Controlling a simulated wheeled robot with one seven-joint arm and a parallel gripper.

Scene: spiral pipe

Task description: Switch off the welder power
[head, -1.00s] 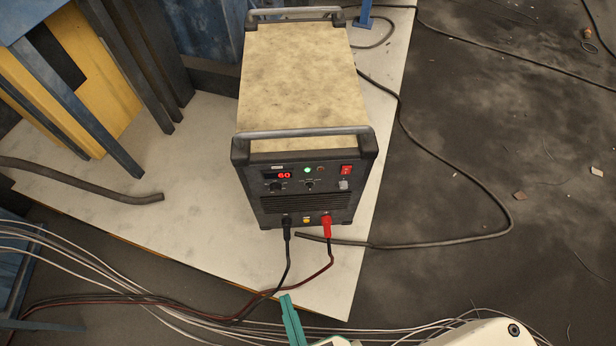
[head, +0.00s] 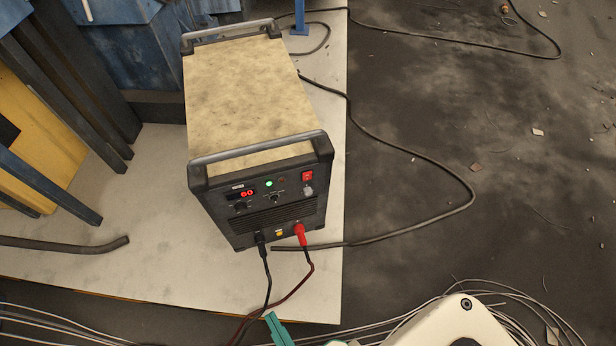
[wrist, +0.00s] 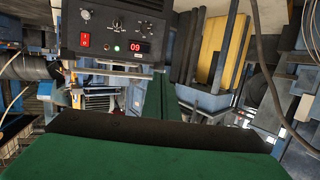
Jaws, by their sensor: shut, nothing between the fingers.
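The welder (head: 245,90) is a dark box with a worn beige top, upright on a pale platform. Its front panel has a red power switch (head: 308,176) at the upper right, a lit green lamp (head: 269,184) and a red display (head: 247,194) reading 60. In the wrist view the panel appears upside down, with the red switch (wrist: 85,40) at its left. My gripper (head: 277,328) shows as a teal tip at the bottom edge of the head view, in front of and below the welder, apart from it. In the wrist view its green fingers (wrist: 158,95) are together and empty.
Black and red cables (head: 302,285) plug into the welder's lower front. The pale platform (head: 110,270) ends at the dark floor (head: 430,110), where a dark cable loops at right. Loose pale wires (head: 515,315) lie near the bottom. Blue and yellow structures (head: 60,150) stand at left.

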